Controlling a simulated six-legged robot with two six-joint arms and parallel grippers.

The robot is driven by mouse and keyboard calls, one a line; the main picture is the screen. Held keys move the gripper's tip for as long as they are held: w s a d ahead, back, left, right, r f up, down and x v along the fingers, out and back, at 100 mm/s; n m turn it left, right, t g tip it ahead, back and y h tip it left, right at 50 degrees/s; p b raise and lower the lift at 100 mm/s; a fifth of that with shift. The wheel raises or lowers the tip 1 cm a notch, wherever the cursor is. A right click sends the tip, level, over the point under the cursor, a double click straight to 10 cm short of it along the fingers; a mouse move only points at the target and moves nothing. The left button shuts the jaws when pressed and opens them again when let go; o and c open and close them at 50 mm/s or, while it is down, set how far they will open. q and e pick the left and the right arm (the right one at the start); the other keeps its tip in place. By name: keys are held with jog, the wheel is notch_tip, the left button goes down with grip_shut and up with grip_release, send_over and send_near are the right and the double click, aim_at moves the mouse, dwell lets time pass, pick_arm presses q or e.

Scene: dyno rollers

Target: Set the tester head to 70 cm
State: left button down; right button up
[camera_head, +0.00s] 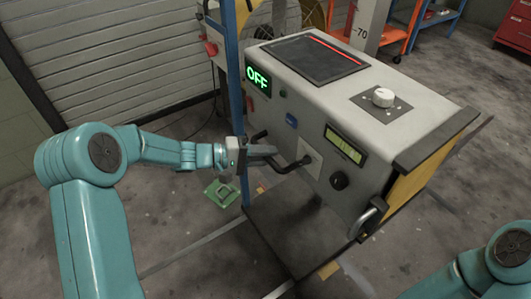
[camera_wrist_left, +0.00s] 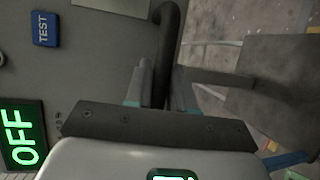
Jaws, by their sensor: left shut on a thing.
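The tester head appears to be the large grey box (camera_head: 330,115) on a stand, with a green OFF display (camera_head: 258,77). A pale post (camera_head: 370,22) behind it carries a "-70" mark (camera_head: 359,32). A dark bent crank handle (camera_head: 300,162) sticks out of the box's front. My left gripper (camera_head: 272,156) is shut on this handle. In the left wrist view the dark handle (camera_wrist_left: 167,50) passes between the fingers (camera_wrist_left: 162,90). The fingers hide part of the handle. My right arm shows at the lower right, but its gripper is out of view.
A blue upright post (camera_head: 234,90) stands close beside my left gripper. The box has a white knob (camera_head: 383,97), a small green-lit display (camera_head: 345,144), a black knob (camera_head: 339,180) and a metal side handle (camera_head: 367,217).

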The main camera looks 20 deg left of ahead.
pick_arm(q)
notch_tip(320, 180, down, 6)
jog(key=b, duration=0.3)
jog(key=shift+r, duration=0.15)
pick_arm(e)
jog(key=f, duration=0.5)
jog(key=shift+w+d, duration=0.3)
jog(key=shift+w, duration=0.05)
pick_arm(q)
jog(key=c, duration=1.1)
grip_release()
jog(key=shift+o, duration=0.2)
pick_arm(e)
jog(key=shift+r, duration=0.1)
pick_arm(q)
jog(key=p+v, duration=0.3)
jog(key=v, duration=1.3)
jog(key=shift+a, duration=0.15)
pick_arm(e)
jog(key=r, duration=0.3)
jog(key=shift+s+a, duration=0.3)
jog(key=shift+s, duration=0.05)
pick_arm(q)
jog(key=shift+s+r, duration=0.1)
